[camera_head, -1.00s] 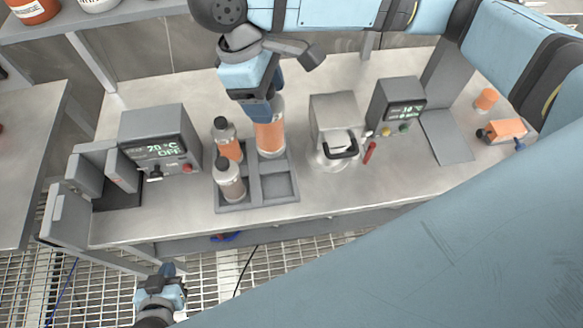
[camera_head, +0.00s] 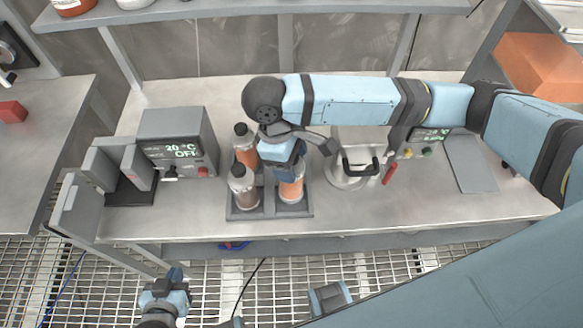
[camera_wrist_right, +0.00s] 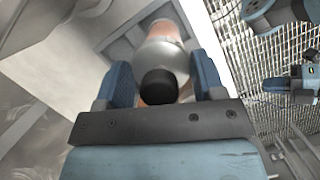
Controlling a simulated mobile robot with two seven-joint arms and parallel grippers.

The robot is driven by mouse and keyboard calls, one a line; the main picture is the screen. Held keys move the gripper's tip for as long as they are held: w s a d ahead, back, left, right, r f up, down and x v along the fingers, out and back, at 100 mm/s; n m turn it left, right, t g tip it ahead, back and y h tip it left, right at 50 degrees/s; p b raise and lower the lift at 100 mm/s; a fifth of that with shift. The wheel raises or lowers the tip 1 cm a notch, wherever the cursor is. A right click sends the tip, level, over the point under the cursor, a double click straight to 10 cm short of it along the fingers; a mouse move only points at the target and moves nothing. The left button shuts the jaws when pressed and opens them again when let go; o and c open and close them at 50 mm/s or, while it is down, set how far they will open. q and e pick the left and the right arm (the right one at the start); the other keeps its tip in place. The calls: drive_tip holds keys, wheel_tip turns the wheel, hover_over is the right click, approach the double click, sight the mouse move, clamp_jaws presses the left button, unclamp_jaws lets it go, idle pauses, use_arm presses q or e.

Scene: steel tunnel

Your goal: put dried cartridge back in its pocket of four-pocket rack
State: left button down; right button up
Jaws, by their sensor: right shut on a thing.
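The grey four-pocket rack (camera_head: 304,211) stands on the steel bench. Two capped bottles fill its left pockets: an orange one (camera_head: 246,157) at the back and a brownish one (camera_head: 244,192) at the front. My right gripper (camera_head: 285,166) is shut on an orange cartridge (camera_head: 291,191), upright at the front right pocket. I cannot tell whether its base is seated. In the right wrist view the cartridge (camera_wrist_right: 165,55), with its black cap, sits between the fingers of my right gripper (camera_wrist_right: 163,78). The back right pocket is mostly hidden by my arm. My left gripper (camera_head: 174,276) is low, in front of the bench, away from the rack.
A heater box (camera_head: 178,140) reading 20 °C OFF stands left of the rack, with an open grey holder (camera_head: 100,185) beside it. A lidded pot (camera_head: 347,176) and a red-handled tool (camera_head: 390,174) are to the right. The bench front edge is clear.

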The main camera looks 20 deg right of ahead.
wheel_tip(320, 180, down, 4)
drive_tip(key=shift+r, duration=0.1)
drive_tip(key=o, duration=1.6)
drive_tip(key=v, duration=1.2)
drive_tip(key=shift+p, duration=0.3)
